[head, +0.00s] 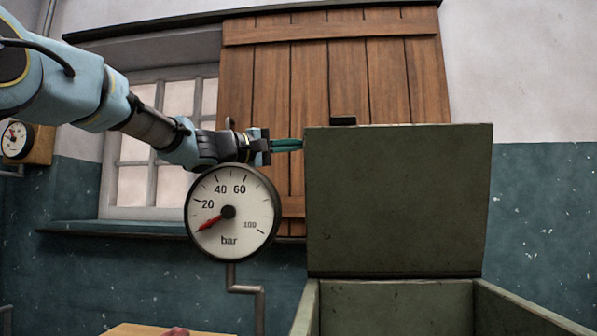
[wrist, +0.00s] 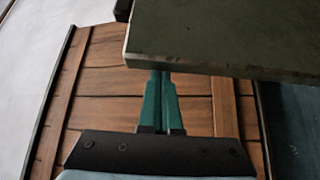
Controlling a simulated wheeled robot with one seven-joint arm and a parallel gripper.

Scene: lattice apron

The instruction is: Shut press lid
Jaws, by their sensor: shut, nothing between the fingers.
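The press lid (head: 398,200) is a flat grey-green panel standing open, roughly upright, on the back edge of the green press box (head: 305,308). A small dark block (head: 343,121) shows at its top edge. My gripper (head: 300,144) comes in from the left to the lid's upper left edge. Its green fingers are shut together and empty. Their tips go out of sight behind the lid's edge in the head view. In the wrist view the fingers (wrist: 160,82) reach up to the lid (wrist: 210,40), which overlaps their tips; I cannot tell if they touch.
A round pressure gauge (head: 232,212) on a pipe stands just below my gripper. Wooden shutters (head: 270,90) and a window (head: 135,180) are behind. A second gauge (head: 15,140) is at the far left. A wooden surface (head: 130,330) shows at the bottom.

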